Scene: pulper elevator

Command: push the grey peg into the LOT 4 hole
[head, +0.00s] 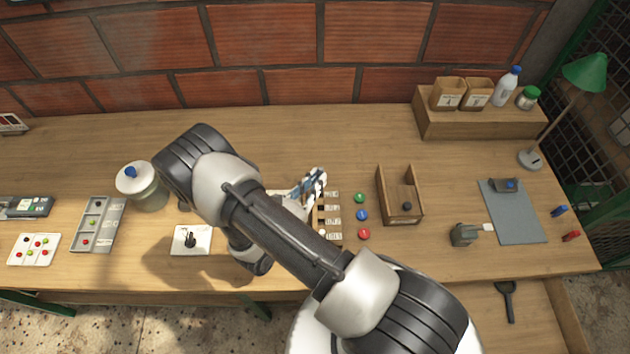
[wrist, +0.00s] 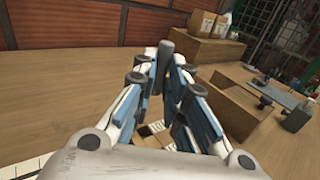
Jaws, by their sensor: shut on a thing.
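My gripper (head: 312,186) is over the back part of the wooden board with LOT labels (head: 334,222), near the table's middle. In the wrist view its blue-padded fingers (wrist: 166,70) are closed around the grey peg (wrist: 166,48). The peg's rounded end shows between and above the fingertips. The board also shows in the wrist view (wrist: 157,128), low between the fingers, with a label and dark openings. My arm and gripper hide much of the board in the head view. I cannot tell which hole the peg is over, or whether it touches the board.
Green (head: 359,197), blue (head: 362,215) and red (head: 363,233) round pieces lie right of the board. An open wooden box (head: 383,190) stands beyond them. A white plate with a black fitting (head: 191,240) lies left. The table behind the board is clear.

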